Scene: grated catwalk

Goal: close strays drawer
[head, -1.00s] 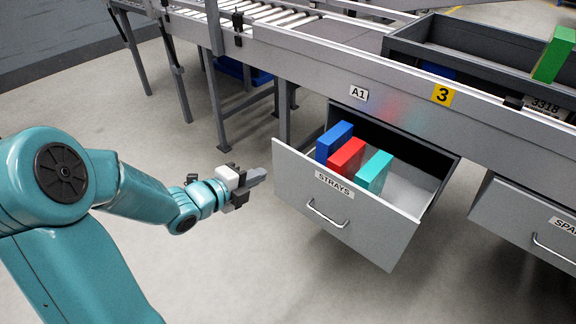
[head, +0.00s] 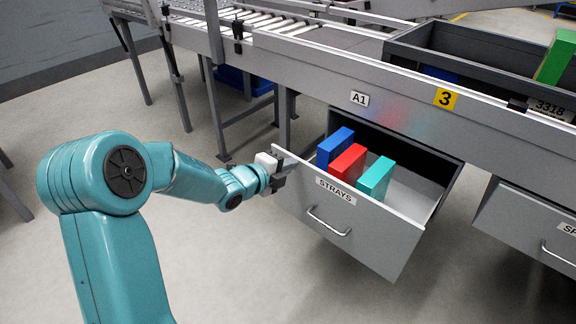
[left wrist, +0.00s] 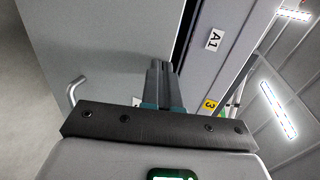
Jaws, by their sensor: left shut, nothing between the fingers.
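The strays drawer (head: 348,232) is a grey drawer with a STRAYS label, pulled well out from under the conveyor. It holds a blue box (head: 335,147), a red box (head: 348,163) and a teal box (head: 376,178). Its metal handle (head: 328,222) is on the front panel and also shows in the left wrist view (left wrist: 75,88). My left gripper (head: 285,170) is shut and empty at the upper left of the drawer front, very close to it; I cannot tell whether it touches. In the left wrist view the shut fingers (left wrist: 160,80) point along the grey panel. My right gripper is not in view.
The conveyor frame (head: 310,75) runs above the drawer, with an A1 label and a yellow 3 sign (head: 445,98). A grey tray (head: 480,50) with a green box (head: 555,58) is on top. Another drawer (head: 530,225) is at right. The floor in front is clear.

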